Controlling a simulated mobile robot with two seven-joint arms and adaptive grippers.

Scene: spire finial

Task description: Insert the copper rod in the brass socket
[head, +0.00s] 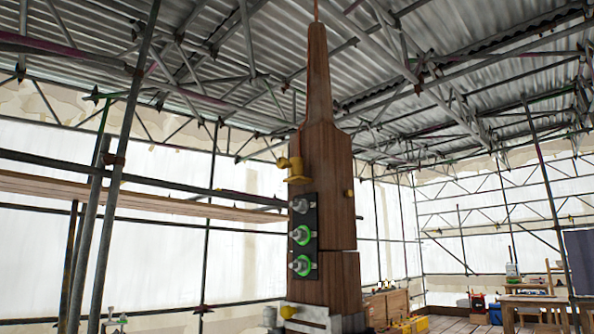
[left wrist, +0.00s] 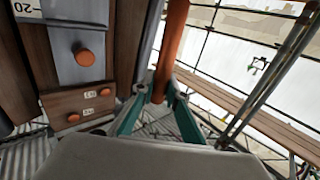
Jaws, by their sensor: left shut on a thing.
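In the left wrist view, the teal fingers of my left gripper (left wrist: 159,94) are shut on a thick copper rod (left wrist: 174,45). The rod runs up out of the picture from between the fingertips. A brass fitting (head: 295,168), which looks like the socket, sticks out from the left side of the wooden spire (head: 326,165) in the head view. I cannot make out the socket in the wrist view. Neither gripper shows in the head view. The rod's far end is out of view.
A dark panel (head: 302,220) with several bolts, some ringed green, is on the spire. The wrist view shows a grey plate (left wrist: 80,22) and a wooden block (left wrist: 60,108) with copper ends beside the rod. Scaffold poles (head: 120,150) stand left; a workbench (head: 535,300) stands right.

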